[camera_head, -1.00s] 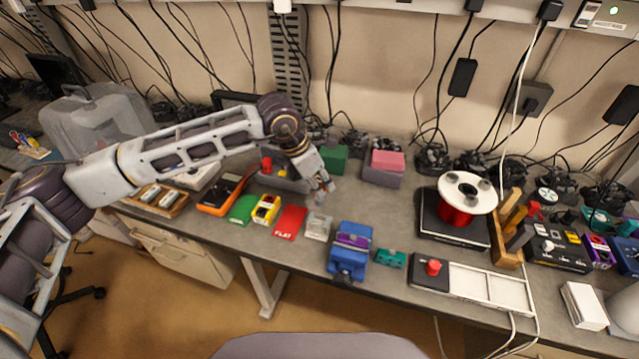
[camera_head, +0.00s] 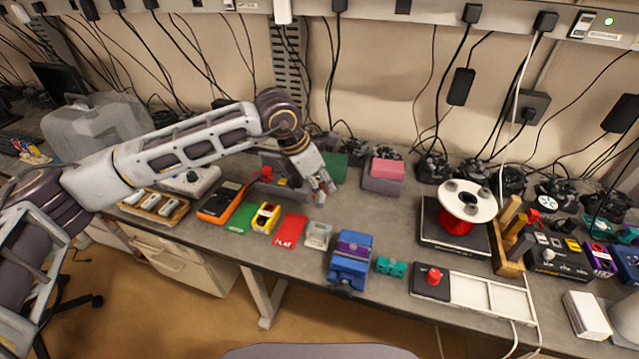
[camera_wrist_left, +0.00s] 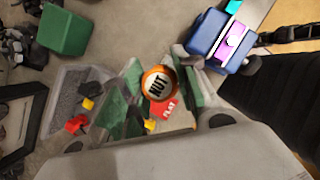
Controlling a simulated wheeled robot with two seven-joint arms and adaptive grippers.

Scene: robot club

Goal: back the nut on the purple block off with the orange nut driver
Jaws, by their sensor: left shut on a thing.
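The purple block (camera_head: 354,243) sits clamped in a blue vise (camera_head: 349,268) near the front of the bench. In the left wrist view the purple block (camera_wrist_left: 231,42) shows at upper right with a small pale spot on it, perhaps the nut. My left gripper (camera_head: 322,186) is above the bench, behind and left of the vise. In the left wrist view its green-padded fingers are shut on the orange nut driver (camera_wrist_left: 159,84), whose round end is marked NUT. The driver's shaft and tip are hidden. My right gripper is not in view.
A grey tray (camera_head: 266,192) with red and yellow pieces stands left of my gripper. A pink-topped grey block (camera_head: 383,185) stands behind.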

